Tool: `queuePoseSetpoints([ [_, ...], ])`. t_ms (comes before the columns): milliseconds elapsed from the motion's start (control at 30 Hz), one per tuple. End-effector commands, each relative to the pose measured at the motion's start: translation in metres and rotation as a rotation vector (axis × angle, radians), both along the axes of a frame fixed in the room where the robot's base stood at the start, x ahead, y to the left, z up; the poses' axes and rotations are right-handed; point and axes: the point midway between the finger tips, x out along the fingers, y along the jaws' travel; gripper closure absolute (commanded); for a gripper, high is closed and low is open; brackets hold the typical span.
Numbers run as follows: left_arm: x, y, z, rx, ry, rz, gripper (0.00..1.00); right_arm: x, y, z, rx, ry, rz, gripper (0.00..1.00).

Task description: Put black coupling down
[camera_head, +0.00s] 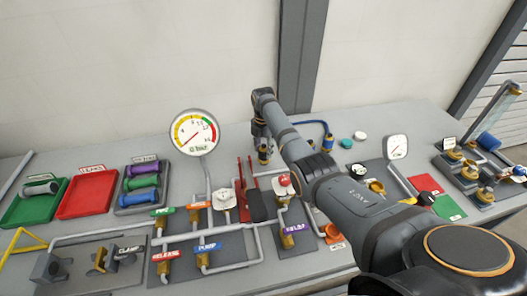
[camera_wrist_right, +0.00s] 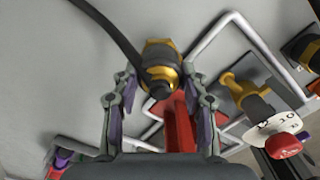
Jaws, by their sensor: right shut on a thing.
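The black coupling (camera_wrist_right: 160,62), dark with brass-yellow bands, sits between the fingers of my right gripper (camera_wrist_right: 162,95) in the right wrist view. A black hose or cable runs from it to the upper left. In the head view my right gripper (camera_head: 262,138) points down near the back of the bench, with the coupling (camera_head: 264,154) at its tips. The gripper is shut on the coupling. I cannot tell whether the coupling touches the bench. My left gripper is not in view.
Red upright handles (camera_head: 241,180) and the pipework stand just in front of the gripper. A large pressure gauge (camera_head: 194,133) stands to the left. A blue hose (camera_head: 325,128) lies to the right. Green (camera_head: 35,203) and red (camera_head: 87,195) trays are at far left. Bare bench shows behind the pipework.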

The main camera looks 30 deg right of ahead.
Motion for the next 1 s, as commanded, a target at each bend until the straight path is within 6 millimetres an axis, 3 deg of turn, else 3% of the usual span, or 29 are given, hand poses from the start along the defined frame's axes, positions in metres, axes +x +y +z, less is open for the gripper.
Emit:
queuePoseSetpoints([
  [133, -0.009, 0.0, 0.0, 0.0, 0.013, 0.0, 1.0, 0.0, 0.0, -0.014, -0.001, -0.001, 0.0, 0.94],
  [467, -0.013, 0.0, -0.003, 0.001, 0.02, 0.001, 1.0, 0.001, 0.0, -0.018, 0.0, -0.002, 0.0, 0.94],
  [500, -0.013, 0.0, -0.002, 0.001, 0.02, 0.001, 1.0, 0.001, 0.0, -0.018, 0.0, -0.002, 0.0, 0.54],
  [633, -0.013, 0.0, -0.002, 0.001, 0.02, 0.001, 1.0, 0.0, 0.0, -0.018, 0.0, -0.002, 0.0, 0.36],
  [1000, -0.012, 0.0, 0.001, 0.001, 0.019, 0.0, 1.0, 0.001, 0.0, -0.012, 0.0, -0.002, 0.0, 0.34],
])
